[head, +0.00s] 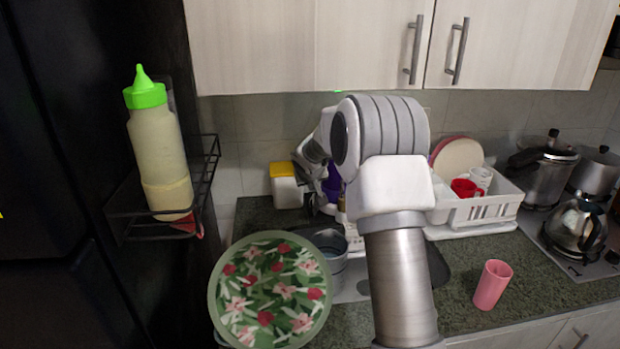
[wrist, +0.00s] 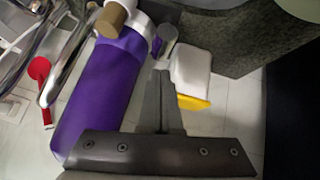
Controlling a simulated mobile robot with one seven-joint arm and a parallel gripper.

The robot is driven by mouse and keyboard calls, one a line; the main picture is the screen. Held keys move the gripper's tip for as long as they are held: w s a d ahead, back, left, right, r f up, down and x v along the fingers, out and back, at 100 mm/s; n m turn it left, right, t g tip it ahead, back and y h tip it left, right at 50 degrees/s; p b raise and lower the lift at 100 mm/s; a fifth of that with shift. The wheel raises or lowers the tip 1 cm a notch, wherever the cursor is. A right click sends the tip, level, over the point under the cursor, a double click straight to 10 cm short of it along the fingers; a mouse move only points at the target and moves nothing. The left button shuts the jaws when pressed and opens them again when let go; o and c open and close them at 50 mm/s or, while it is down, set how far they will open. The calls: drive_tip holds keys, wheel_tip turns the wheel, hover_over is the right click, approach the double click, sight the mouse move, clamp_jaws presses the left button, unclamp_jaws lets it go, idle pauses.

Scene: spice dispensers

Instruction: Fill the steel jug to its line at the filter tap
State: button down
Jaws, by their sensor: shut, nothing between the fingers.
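A grey metal vessel (head: 334,262), possibly the steel jug, stands at the sink in the head view, partly hidden by the floral tray. I cannot see its inside or a fill line. A curved chrome tube (wrist: 65,62), possibly the tap, shows at the left of the wrist view. A purple cylinder (wrist: 100,90) is beside it; it also shows behind my arm in the head view (head: 332,183). My gripper (wrist: 162,74) is shut and empty, its fingers pointing between the cylinder and a white container (wrist: 190,70) with a yellow lid.
A large floral tray (head: 270,290) fills the front left. A dish rack (head: 480,208) and a pink cup (head: 492,285) are to the right, with pots and a kettle (head: 577,226) beyond. A green-capped bottle (head: 158,150) sits on a rack at left. Cabinets (head: 300,45) hang above.

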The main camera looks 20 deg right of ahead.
drive_tip(key=shift+s+f, duration=0.1)
idle(0.3)
drive_tip(key=b, duration=0.3)
drive_tip(key=shift+f, duration=0.4)
drive_tip(key=shift+s+a+f+t+b, duration=0.15)
drive_tip(key=shift+t+b, duration=0.15)
drive_tip(key=shift+b, duration=0.7)
